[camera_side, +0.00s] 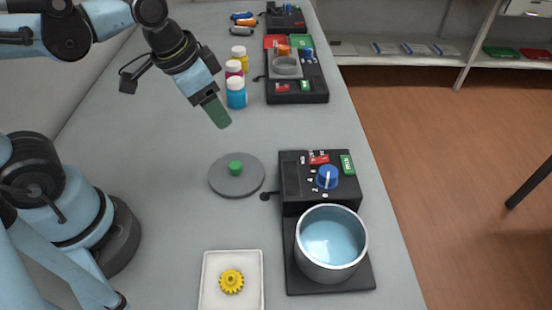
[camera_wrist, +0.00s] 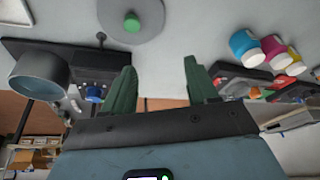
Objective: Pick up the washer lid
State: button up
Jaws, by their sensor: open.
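The washer lid (camera_side: 222,181) is a flat grey disc with a green knob (camera_side: 235,167) in its middle, lying on the table left of the black machine. In the wrist view the lid (camera_wrist: 155,22) shows at the top, partly cut off by the frame edge. My gripper (camera_side: 221,121) has green fingers and hangs above the table, behind the lid in the side view and apart from it. In the wrist view the two fingers of my gripper (camera_wrist: 158,88) stand wide apart with nothing between them.
A black machine (camera_side: 289,181) with a blue dial holds a grey pot of blue liquid (camera_side: 331,244). A white tray (camera_side: 208,285) with a yellow gear (camera_side: 231,281) lies in front. Coloured bottles (camera_side: 236,95) and a second black station (camera_side: 310,88) stand behind. The table around the lid is clear.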

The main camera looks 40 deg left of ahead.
aim_at(235, 165)
jog(key=shift+d+f+m+g, duration=0.45)
jog(key=shift+d+f+m, duration=0.15)
jog(key=shift+f, duration=1.35)
jog(key=shift+d+f+m+g, duration=0.5)
jog(key=shift+d+f, duration=0.15)
jog(key=shift+f, duration=1.3)
jog(key=shift+d+f+m+g, duration=0.5)
jog(key=shift+d+f, duration=0.1)
jog(key=shift+f, duration=1.35)
grip_shut()
